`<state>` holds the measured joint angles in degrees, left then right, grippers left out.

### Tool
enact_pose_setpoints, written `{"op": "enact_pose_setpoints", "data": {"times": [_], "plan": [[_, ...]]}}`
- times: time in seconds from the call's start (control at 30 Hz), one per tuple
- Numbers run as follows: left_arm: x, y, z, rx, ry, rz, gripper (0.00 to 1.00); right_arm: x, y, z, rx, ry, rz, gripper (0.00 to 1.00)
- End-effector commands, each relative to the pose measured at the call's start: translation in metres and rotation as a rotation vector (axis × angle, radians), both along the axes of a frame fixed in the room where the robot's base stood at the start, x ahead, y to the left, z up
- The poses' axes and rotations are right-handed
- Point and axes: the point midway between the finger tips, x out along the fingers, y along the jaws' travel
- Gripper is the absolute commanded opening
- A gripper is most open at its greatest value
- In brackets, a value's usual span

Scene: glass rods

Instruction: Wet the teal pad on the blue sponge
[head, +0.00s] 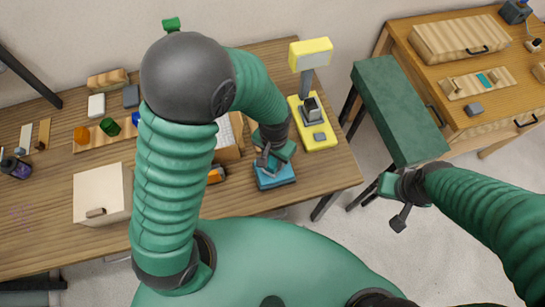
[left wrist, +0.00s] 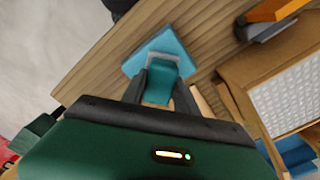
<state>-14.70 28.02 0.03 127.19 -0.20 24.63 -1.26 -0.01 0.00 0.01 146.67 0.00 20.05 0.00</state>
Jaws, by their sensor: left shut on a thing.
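The blue sponge (head: 277,180) lies near the front edge of the wooden table in the head view. It also shows in the left wrist view (left wrist: 178,42) beyond my fingers. My left gripper (head: 264,160) is over the sponge, shut on the teal pad. In the left wrist view, the teal pad (left wrist: 160,82) is between the fingers of my left gripper (left wrist: 160,88), with a grey edge towards the sponge. The pad appears to be on or just over the sponge; contact is hard to tell. My right gripper (head: 390,203) is empty and open, away from the table.
A yellow stand with a lamp-like head (head: 318,125) is right of the sponge. A box with a white textured top (left wrist: 290,95) stands close to my left gripper. A green bench (head: 400,110) and a wooden cabinet (head: 470,120) are at the right. A cream box (head: 100,193) is at the left.

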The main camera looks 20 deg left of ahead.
Motion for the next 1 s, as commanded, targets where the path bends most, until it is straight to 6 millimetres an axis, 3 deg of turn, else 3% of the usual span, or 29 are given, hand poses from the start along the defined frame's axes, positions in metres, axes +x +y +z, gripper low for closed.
{"op": "enact_pose_setpoints", "data": {"times": [1.0], "plan": [[0.000,0.001,-0.012,-0.001,0.000,0.000,0.03,0.000,0.000,-0.008,0.000,0.000,-0.001,0.00]]}}
